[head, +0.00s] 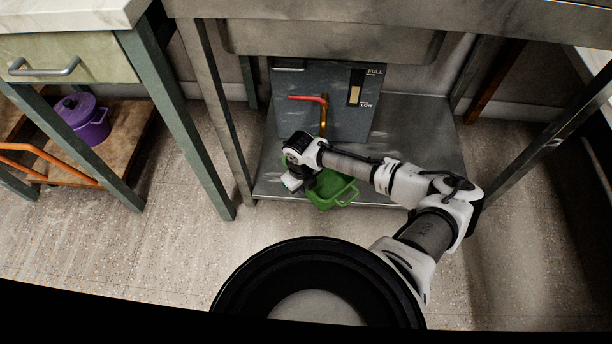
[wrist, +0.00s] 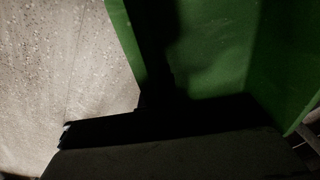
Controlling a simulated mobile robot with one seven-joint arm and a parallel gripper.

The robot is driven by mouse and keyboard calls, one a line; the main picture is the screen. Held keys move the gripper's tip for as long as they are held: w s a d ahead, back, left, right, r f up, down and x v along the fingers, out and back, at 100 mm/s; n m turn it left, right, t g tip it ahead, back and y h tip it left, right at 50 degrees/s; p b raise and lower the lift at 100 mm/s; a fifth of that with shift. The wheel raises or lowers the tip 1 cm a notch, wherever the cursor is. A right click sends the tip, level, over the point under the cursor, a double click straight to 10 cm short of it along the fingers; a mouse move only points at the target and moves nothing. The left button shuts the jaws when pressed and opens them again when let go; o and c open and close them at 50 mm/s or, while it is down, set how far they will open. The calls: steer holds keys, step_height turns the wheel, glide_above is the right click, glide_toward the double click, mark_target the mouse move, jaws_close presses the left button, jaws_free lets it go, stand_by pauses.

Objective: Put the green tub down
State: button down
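The green tub (head: 335,193) is at the front edge of the metal lower shelf, under a tap with a red handle. Its near side overlaps the shelf edge in the head view; I cannot tell whether its base touches the shelf. My gripper (head: 309,182) is at the tub's left side, partly hidden by my wrist. In the wrist view the green tub (wrist: 215,50) fills the right half. A dark finger of my gripper (wrist: 155,80) lies against its left wall, and the gripper appears shut on that wall. The other finger is lost in shadow.
A grey tank (head: 350,105) with a red-handled tap (head: 323,115) stands behind the tub. The metal shelf (head: 420,130) is bare on the right. Table legs (head: 180,110) stand to the left. A purple pot (head: 85,120) sits on a low wooden shelf (head: 120,140).

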steer(key=w, duration=0.2)
steer(key=w+b, duration=0.1)
steer(key=w, duration=0.2)
steer(key=w+f+b, duration=0.1)
steer(key=w, duration=0.2)
steer(key=shift+w+f, duration=0.1)
steer(key=shift+w, duration=0.1)
step_height(320, 180, down, 6)
steer(key=b, duration=0.3)
steer(key=shift+w, duration=0.2)
steer(key=shift+f, duration=0.1)
steer(key=c, duration=1.7)
jaws_free()
steer(key=r+p, duration=0.1)
steer(key=r, duration=0.3)
steer(key=r+p, duration=0.2)
steer(key=r, duration=0.2)
steer(key=r+p, duration=0.1)
steer(key=r, duration=0.3)
steer(key=shift+s+a+r, duration=0.2)
steer(key=shift+s+r, duration=0.05)
